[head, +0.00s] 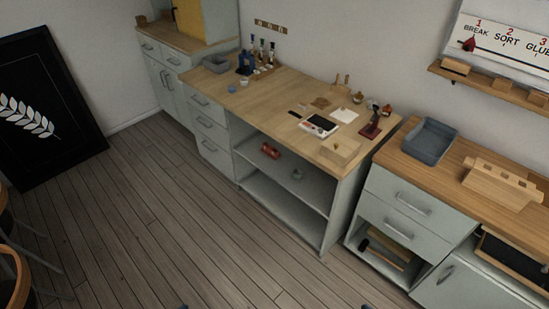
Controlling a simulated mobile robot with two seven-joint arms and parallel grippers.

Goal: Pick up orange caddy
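I cannot make out a thing that is clearly an orange caddy. A yellow-orange upright panel or box (189,20) stands on the cabinet at the back left, partly cut off by the top edge; I cannot tell what it is. A red roll-shaped item (270,151) lies on the upper open shelf of the middle bench. Neither gripper shows; only tiny dark bits at the bottom edge may be parts of me.
The middle workbench (265,100) carries bottles, a tray and small tools. The right counter (445,150) holds a blue-grey bin (427,141) and a wooden rack (502,183). A black leaf picture (45,105) leans at left, above chairs. The plank floor (170,220) is clear.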

